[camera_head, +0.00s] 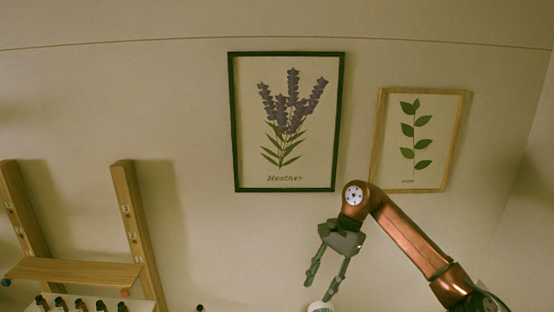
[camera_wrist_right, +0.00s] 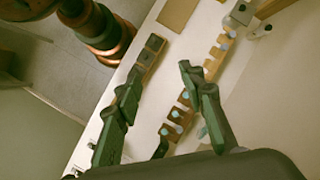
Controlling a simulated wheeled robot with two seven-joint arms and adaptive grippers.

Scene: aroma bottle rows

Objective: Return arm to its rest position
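My right arm (camera_head: 410,238) comes in from the right in the head view, copper coloured and raised in front of the wall. Its gripper (camera_head: 318,290) hangs down with two dark green fingers spread apart and nothing between them. In the right wrist view the same gripper (camera_wrist_right: 160,72) is open and empty above a pale table. My left gripper is in neither view.
A wooden rack (camera_wrist_right: 212,66) with several pale-blue-topped pieces lies on the table (camera_wrist_right: 188,48). Small dark bottles (camera_head: 60,304) stand below a wooden shelf (camera_head: 75,273). A white round object (camera_head: 320,307) shows below my gripper. Two framed plant pictures (camera_head: 232,125) (camera_head: 458,140) hang behind.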

